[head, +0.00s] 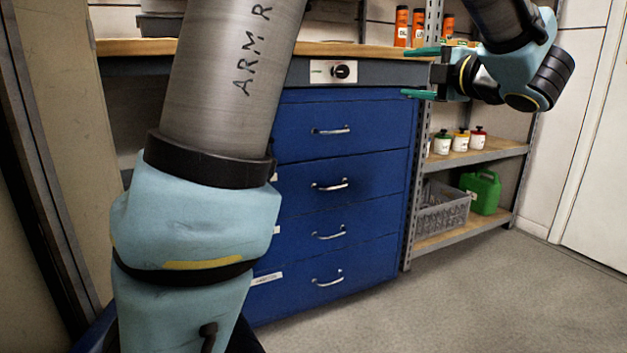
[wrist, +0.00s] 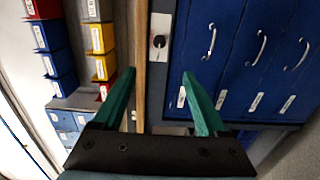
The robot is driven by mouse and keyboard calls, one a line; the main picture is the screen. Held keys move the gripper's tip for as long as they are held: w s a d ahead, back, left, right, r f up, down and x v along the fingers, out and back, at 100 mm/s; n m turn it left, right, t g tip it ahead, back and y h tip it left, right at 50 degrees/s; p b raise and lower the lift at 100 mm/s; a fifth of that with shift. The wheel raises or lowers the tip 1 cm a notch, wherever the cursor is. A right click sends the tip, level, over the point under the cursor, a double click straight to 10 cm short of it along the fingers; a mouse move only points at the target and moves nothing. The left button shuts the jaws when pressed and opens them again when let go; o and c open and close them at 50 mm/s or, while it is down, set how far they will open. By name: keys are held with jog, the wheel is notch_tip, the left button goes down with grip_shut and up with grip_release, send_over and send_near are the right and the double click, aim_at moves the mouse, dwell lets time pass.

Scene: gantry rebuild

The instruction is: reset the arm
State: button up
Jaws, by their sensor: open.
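My gripper (head: 421,73) is at the upper right of the head view, with its two green fingers spread apart and pointing left. It is open and nothing is between the fingers. It is in front of the right end of the workbench and the shelf post. In the wrist view my gripper (wrist: 160,100) also shows both green fingers apart and empty. Beyond them, turned sideways, is the blue drawer cabinet (wrist: 237,60). My arm crosses the left half of the head view and hides part of the bench and drawers.
The blue drawer cabinet (head: 345,145) stands under the wooden bench top (head: 355,49), with a switch panel (head: 333,72) above the drawers. A shelf (head: 480,155) at right holds small jars, a grey crate (head: 442,212) and a green can (head: 482,190). The floor (head: 480,300) at lower right is clear.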

jog(key=w+a+f+m+h+p, duration=0.1)
jog(key=w+a+f+m+h, duration=0.15)
jog(key=w+m+h, duration=0.45)
jog(key=a+f+m+g+h+p, duration=0.25)
jog(key=a+f+m+g, duration=0.35)
jog(key=f+m, duration=0.65)
jog(key=s+a+f+m+g+y, duration=0.15)
jog(key=s+a+f+g, duration=0.25)
jog(key=s+a+f, duration=0.4)
jog(key=s+a+f+m+g+y, duration=0.1)
jog(key=s+a+f+m+g, duration=0.2)
jog(key=s+a+f+g, duration=0.5)
jog(key=s+a+r+t+p, duration=0.1)
jog(key=s+r+t+p, duration=0.2)
jog(key=r+p, duration=3.5)
notch_tip(320, 180, up, 2)
jog(key=shift+a+r+p, duration=0.2)
jog(key=shift+p, duration=0.1)
